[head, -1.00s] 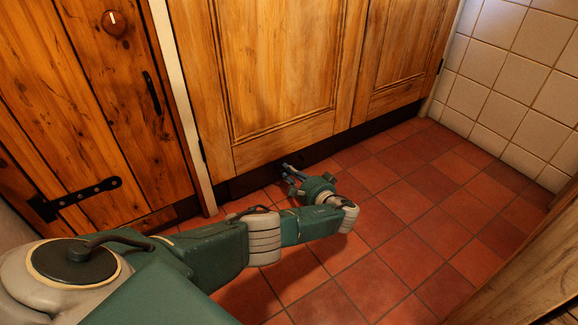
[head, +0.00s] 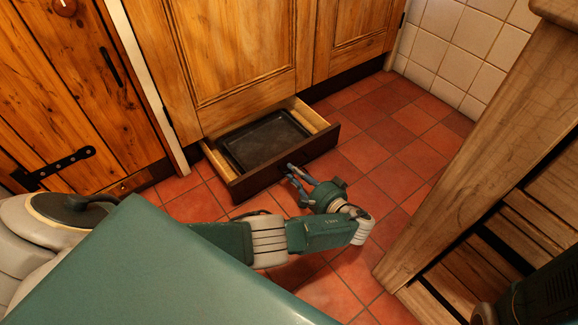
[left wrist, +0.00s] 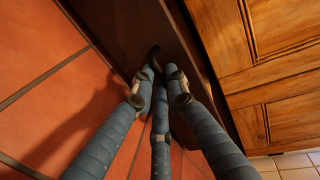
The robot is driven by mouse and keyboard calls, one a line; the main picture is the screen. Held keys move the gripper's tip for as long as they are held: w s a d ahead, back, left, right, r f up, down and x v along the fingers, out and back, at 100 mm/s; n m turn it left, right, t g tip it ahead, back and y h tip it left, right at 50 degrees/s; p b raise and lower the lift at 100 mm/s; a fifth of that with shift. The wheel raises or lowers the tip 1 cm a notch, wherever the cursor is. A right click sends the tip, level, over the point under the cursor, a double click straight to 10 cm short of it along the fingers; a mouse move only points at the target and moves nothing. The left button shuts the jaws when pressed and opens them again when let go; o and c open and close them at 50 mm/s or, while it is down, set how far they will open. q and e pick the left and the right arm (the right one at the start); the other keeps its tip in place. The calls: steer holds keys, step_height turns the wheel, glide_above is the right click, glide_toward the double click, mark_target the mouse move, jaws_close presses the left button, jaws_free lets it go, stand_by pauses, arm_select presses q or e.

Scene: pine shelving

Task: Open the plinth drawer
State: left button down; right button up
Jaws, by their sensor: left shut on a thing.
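The plinth drawer (head: 258,181) stands pulled out from under the pine cupboard, with a dark front and pale wooden sides. A dark, shallow tray (head: 262,141) lies inside it. My left gripper (head: 292,173) is at the outer face of the drawer front. In the left wrist view, its blue fingers (left wrist: 158,78) are closed around a small dark handle (left wrist: 154,54) on the drawer front; the fingers hide much of the handle. My right gripper is not in view.
Pine cupboard doors (head: 240,55) rise above the drawer. A plank door (head: 60,90) with a black hinge is at the left. Red floor tiles (head: 405,132) are clear to the right of the drawer. A slatted wooden unit (head: 470,150) stands at the right, close to my arm.

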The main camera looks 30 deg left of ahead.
arm_select(q)
steer(key=shift+f+v, duration=0.25)
steer(key=shift+v, duration=1.05)
steer(key=shift+d, duration=0.1)
steer(key=c, duration=1.7)
jaws_free()
steer(key=shift+c, duration=0.2)
step_height(320, 180, up, 10)
